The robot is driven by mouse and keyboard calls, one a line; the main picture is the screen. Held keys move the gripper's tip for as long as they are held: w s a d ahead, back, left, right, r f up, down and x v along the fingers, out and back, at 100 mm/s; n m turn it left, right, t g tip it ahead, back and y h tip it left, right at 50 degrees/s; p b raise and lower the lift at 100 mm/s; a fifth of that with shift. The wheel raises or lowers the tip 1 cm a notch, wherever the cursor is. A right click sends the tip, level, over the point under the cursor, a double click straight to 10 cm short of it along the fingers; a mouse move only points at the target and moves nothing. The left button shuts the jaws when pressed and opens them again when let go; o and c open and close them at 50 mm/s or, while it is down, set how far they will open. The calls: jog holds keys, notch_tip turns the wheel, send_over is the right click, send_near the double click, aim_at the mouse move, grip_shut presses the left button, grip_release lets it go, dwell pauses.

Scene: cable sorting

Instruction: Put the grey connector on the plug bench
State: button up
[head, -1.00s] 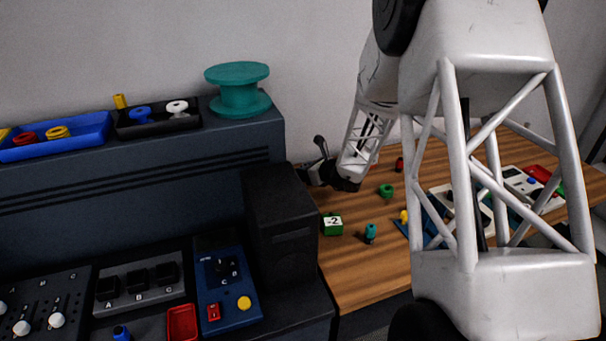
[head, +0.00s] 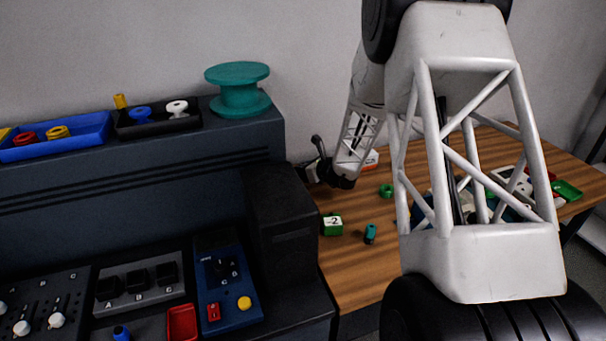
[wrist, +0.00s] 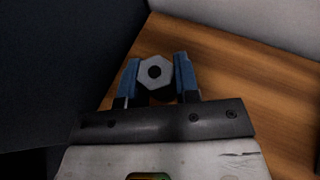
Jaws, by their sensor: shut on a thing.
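In the head view my gripper (head: 312,172) is at the back left end of the wooden table, beside the dark console; the connector cannot be made out there. No label marks the plug bench, so I cannot tell which surface it is.
The dark console (head: 150,190) has a tall block (head: 281,220) right beside the wooden table (head: 355,275). A green "-2" cube (head: 332,226), a teal plug (head: 370,234) and a green ring (head: 386,190) stand on the table. A teal spool (head: 238,90) tops the console.

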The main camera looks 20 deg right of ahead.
jog(key=shift+f, duration=0.9)
jog(key=shift+f, duration=0.15)
jog(key=o, duration=0.9)
jog(key=shift+o, duration=0.2)
jog(key=shift+r, duration=0.2)
jog(key=shift+v, duration=6)
